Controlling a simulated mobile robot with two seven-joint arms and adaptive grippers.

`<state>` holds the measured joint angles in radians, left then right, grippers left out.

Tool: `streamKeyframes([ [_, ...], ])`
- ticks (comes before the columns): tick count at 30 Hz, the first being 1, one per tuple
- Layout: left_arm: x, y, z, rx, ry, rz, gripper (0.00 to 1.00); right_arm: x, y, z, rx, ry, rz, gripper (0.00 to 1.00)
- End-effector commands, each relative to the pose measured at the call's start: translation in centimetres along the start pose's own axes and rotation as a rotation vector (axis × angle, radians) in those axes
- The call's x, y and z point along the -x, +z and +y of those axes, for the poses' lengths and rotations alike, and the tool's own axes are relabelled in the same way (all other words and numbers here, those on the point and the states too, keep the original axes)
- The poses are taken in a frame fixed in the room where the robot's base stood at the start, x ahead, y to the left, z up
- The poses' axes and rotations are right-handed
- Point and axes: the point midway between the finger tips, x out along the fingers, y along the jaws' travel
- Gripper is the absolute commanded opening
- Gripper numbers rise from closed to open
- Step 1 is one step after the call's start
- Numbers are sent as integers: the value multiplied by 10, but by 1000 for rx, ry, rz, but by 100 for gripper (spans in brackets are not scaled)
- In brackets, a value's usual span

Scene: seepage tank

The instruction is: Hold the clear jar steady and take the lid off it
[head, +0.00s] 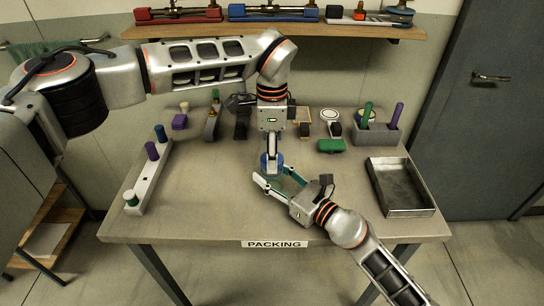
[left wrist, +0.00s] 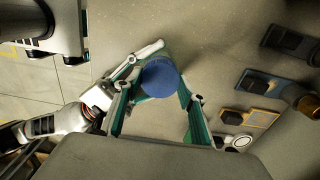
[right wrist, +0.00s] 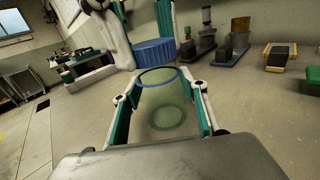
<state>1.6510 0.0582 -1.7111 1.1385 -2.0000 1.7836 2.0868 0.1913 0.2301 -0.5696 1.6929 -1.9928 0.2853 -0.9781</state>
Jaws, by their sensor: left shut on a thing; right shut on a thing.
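The clear jar (right wrist: 164,105) stands between the fingers of my right gripper (right wrist: 160,108), which is shut on it. Its round mouth with a dark blue rim shows open in the right wrist view. The blue lid (right wrist: 154,53) is apart from the jar, just above and beyond that rim. My left gripper (left wrist: 160,85) is shut on the lid, which also shows in the head view (head: 271,163), held from above. In the head view my right gripper (head: 278,182) reaches in from the lower right, and the jar is hard to make out there.
A metal tray (head: 425,211) lies at the table's right. A grey bin (head: 377,136) with green and purple handles and a green block (head: 331,146) stand behind. A white rack (head: 149,180) with coloured pegs is at left. The table front is mostly clear.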

Motion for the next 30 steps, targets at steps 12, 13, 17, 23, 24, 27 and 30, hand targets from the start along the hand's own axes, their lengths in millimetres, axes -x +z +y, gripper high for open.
streamKeyframes([
  [12,8,0,0,0,0,0,14,0,-1,0,-1,1,1,0],
  [13,8,0,0,0,0,0,14,0,-1,0,-1,1,1,0],
  [17,8,0,0,0,0,0,14,0,-1,0,-1,1,1,0],
  [23,22,0,0,-1,-2,0,14,0,-1,1,-1,1,1,0],
  [24,27,0,-1,-1,-3,0,14,0,-1,0,-1,1,1,0],
  [27,40,0,0,0,-2,0,14,0,-1,0,-1,1,1,0],
  [30,47,0,0,0,-1,0,14,0,-1,1,-1,1,1,0],
])
